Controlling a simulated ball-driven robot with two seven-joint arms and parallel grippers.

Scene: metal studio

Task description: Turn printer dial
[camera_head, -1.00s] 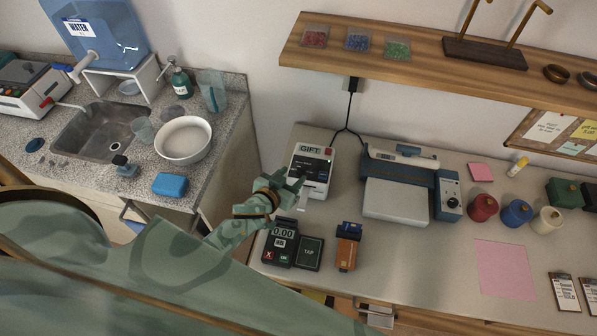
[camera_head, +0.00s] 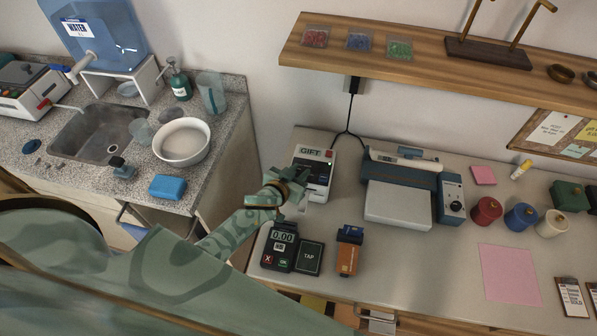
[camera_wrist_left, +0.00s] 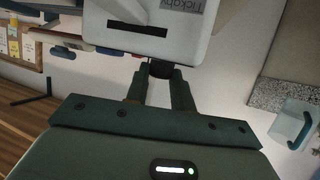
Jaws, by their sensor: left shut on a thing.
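The white gift printer (camera_head: 322,156) stands at the left end of the counter, with a dark front panel, a red button and a small green light. My left gripper (camera_head: 302,180) is at its left front side and covers part of the panel. In the left wrist view the printer's white casing (camera_wrist_left: 205,22) shows a label and a black slot. There my left gripper (camera_wrist_left: 160,80) has its two fingers shut on a dark round dial (camera_wrist_left: 160,68) at the casing's edge. The dial is hidden in the head view. My right gripper is not in view.
A card reader (camera_head: 282,246) and a black tap pad (camera_head: 309,258) lie just in front of the printer. A blue-grey machine (camera_head: 402,190) with a knob stands to its right. A wooden shelf (camera_head: 440,72) hangs above. A sink counter (camera_head: 225,130) is at left.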

